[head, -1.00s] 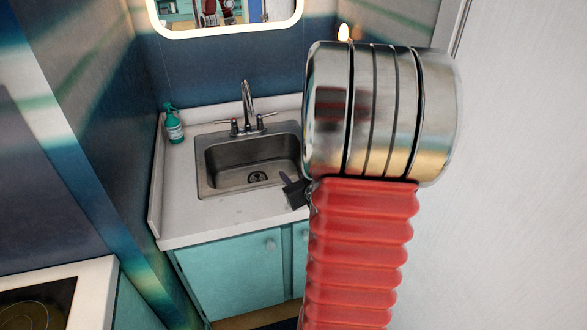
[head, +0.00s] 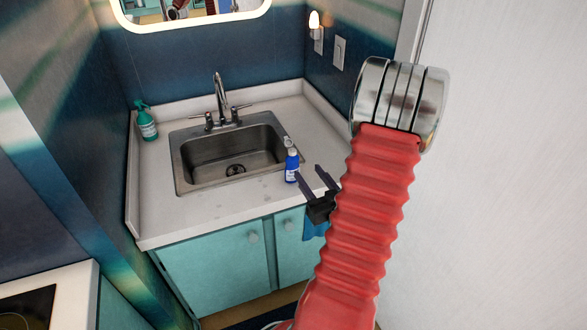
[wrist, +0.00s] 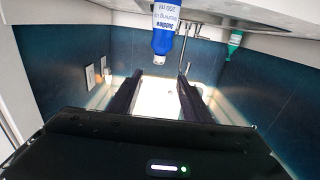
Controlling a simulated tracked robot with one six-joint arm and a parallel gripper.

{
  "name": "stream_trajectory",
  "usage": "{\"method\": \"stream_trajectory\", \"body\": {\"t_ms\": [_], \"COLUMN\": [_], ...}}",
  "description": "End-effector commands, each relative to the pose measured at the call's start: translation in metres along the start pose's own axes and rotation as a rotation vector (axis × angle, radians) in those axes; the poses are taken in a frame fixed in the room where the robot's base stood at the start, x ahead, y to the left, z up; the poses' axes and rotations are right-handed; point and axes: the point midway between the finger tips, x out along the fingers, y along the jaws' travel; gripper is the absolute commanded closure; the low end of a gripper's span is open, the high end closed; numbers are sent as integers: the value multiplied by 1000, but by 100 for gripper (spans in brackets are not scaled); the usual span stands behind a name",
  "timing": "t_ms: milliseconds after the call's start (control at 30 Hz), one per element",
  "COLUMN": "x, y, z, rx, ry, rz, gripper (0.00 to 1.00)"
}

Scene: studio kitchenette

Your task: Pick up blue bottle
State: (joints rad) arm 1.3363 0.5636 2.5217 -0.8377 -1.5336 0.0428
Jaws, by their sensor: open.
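The blue bottle (head: 292,168) stands upright on the counter by the sink's front right corner. It has a white label, and in the wrist view, where the scene is upside down, the bottle (wrist: 166,28) is at top centre. My gripper (head: 313,178) is open and empty, just in front and to the right of the bottle in the head view. In the wrist view my gripper (wrist: 160,82) has its two dark fingers apart, and the bottle shows above their tips, not between them.
The sink (head: 235,150) with its faucet (head: 220,100) is left of the bottle. A green spray bottle (head: 147,122) stands at the counter's back left. The counter front left (head: 165,220) is clear.

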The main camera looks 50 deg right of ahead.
Motion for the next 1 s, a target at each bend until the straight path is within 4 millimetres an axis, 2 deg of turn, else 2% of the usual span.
{"method": "stream_trajectory", "body": {"t_ms": [167,633,767,1000], "x": [11,78,86,86], "y": [-1,-1,0,0], "z": [0,0,0,0], "rx": [-2,-1,-1,-1], "ry": [0,0,0,0], "rz": [-3,-4,-1,-1], "gripper": [56,56,56,56]}}
